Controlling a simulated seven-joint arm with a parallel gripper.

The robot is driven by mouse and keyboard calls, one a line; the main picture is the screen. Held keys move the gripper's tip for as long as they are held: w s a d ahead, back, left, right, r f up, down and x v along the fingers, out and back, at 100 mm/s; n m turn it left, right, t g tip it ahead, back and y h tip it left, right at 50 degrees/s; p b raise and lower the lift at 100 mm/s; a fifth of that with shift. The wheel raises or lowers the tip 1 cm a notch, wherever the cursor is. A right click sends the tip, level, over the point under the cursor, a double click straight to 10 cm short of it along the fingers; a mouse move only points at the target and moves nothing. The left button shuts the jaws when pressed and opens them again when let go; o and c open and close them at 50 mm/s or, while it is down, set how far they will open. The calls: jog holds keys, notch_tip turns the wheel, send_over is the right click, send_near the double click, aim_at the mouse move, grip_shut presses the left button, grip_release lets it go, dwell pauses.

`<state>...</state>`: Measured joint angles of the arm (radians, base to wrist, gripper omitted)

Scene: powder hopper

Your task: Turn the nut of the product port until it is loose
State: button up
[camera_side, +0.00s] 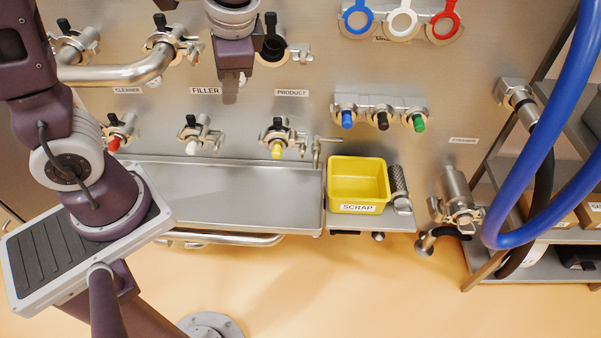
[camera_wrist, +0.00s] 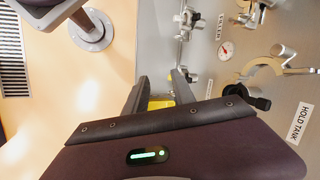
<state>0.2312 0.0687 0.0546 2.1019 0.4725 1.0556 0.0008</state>
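The PRODUCT label (camera_side: 292,93) is on the steel panel in the side view. Just below it is the product port (camera_side: 277,138), a clamped steel fitting with a yellow end and a dark nut (camera_side: 281,123) at its top. My gripper (camera_side: 230,98) hangs above and left of this port, apart from it, near the FILLER label. In the side view its fingers overlap edge-on. In the wrist view my gripper (camera_wrist: 158,82) has its two dark fingers apart, with nothing held between them. I cannot make out the product nut in the wrist view.
A black-ended fitting (camera_side: 272,45) sits above the PRODUCT label. The filler port (camera_side: 195,132) is to the left, and a steel tray (camera_side: 230,185) lies below. A yellow SCRAP bin (camera_side: 358,185) stands right. A HOLD TANK label (camera_wrist: 299,123) shows in the wrist view.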

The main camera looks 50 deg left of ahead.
jog(key=w+a+f+m+g+y, duration=0.1)
jog(key=w+a+f+m+y, duration=0.1)
jog(key=w+f+m+y, duration=0.4)
jog(key=m+t+y, duration=0.4)
jog(key=m+t, duration=0.3)
jog(key=m, duration=0.2)
send_near(302, 154)
jog(key=s+a+r, duration=0.2)
jog(key=a+r, duration=0.2)
jog(key=r, duration=0.4)
notch_tip(302, 154, down, 10)
jog(key=m+t+h, duration=0.2)
jog(key=m+t, duration=0.4)
jog(key=m, duration=0.1)
jog(key=x, duration=0.8)
jog(key=shift+w+d+r, duration=0.15)
jog(key=shift+w, duration=0.25)
jog(key=shift+c, duration=0.2)
grip_shut()
